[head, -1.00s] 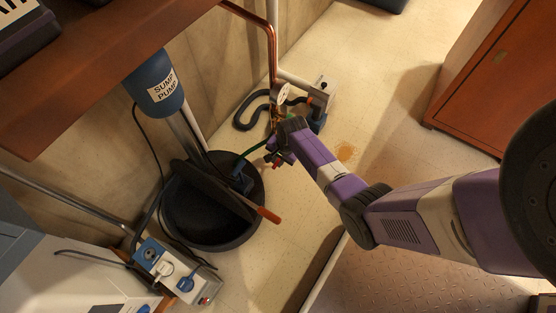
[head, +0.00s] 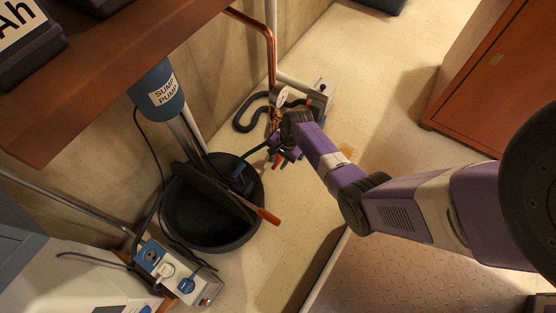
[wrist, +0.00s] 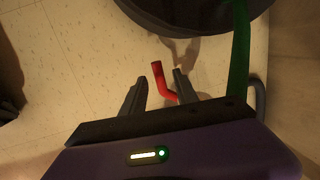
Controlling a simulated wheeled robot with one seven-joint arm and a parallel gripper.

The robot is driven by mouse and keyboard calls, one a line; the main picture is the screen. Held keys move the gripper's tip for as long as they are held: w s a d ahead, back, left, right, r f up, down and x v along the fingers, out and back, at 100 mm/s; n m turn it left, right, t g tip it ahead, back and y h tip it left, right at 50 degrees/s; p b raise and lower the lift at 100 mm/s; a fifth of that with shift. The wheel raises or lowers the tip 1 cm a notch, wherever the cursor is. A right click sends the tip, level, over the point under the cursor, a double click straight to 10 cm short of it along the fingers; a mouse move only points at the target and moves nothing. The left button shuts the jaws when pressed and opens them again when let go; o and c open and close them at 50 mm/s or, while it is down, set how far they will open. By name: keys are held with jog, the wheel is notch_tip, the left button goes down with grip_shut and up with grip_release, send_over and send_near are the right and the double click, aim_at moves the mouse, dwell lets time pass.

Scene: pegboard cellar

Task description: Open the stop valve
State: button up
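The stop valve's red lever (wrist: 158,78) shows in the wrist view between the two dark fingers of my gripper (wrist: 160,74). The fingers stand apart, with a visible gap on each side of the lever. Whether the lever lies at fingertip depth or beyond is hard to tell. In the head view my gripper (head: 286,157) is low by the copper pipe (head: 272,60), and a small red part shows beside it. The valve body is hidden behind my gripper and wrist. A round white gauge (head: 281,96) sits on the pipe just above.
A black sump basin (head: 212,236) with an orange-handled tool across it stands left of my gripper. A green hose (wrist: 240,50) runs close by my gripper's right side. A blue sump pump (head: 158,92) and wooden shelf are upper left.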

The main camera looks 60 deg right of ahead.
jog(key=p+v, duration=0.4)
jog(key=v, duration=0.3)
jog(key=shift+r+p, duration=0.35)
jog(key=shift+r, duration=0.05)
jog(key=shift+s, duration=0.1)
